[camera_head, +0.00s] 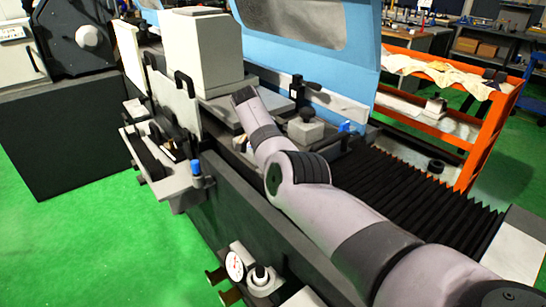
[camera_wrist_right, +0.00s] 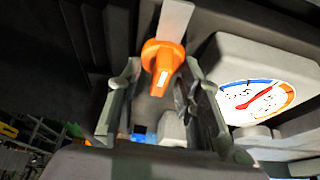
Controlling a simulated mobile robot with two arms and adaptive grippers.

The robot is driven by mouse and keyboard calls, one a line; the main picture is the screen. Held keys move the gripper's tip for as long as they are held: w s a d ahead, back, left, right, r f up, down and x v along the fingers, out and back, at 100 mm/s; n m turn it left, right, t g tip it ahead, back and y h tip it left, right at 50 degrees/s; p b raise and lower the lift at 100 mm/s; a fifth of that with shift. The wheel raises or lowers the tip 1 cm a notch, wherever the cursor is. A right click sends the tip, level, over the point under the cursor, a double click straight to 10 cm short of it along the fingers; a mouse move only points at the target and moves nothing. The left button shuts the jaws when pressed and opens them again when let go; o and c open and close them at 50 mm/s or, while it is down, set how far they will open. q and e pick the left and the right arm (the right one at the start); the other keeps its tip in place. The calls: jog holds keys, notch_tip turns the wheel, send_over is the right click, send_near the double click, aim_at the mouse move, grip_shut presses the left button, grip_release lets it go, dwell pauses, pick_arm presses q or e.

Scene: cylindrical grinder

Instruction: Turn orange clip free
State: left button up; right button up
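The orange clip (camera_wrist_right: 163,60) shows in the right wrist view, with a pale flat bar (camera_wrist_right: 175,20) above it. My right gripper (camera_wrist_right: 161,72) is open, with one finger on each side of the clip. Gaps show between the clip and the fingers, so it does not look gripped. In the head view my right arm reaches from the lower right toward the grinder (camera_head: 240,190). I cannot make out its gripper or the clip there. My left gripper is in neither view.
A round gauge with a red needle (camera_wrist_right: 255,100) sits on a grey housing close to the right finger. In the head view a white box-shaped cover (camera_head: 205,50) stands near the arm's far end. Black bellows (camera_head: 430,200) lie right of the arm. Green floor is free at left.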

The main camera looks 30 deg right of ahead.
jog(key=v, duration=1.1)
jog(key=shift+r, duration=0.35)
jog(key=shift+a, duration=0.15)
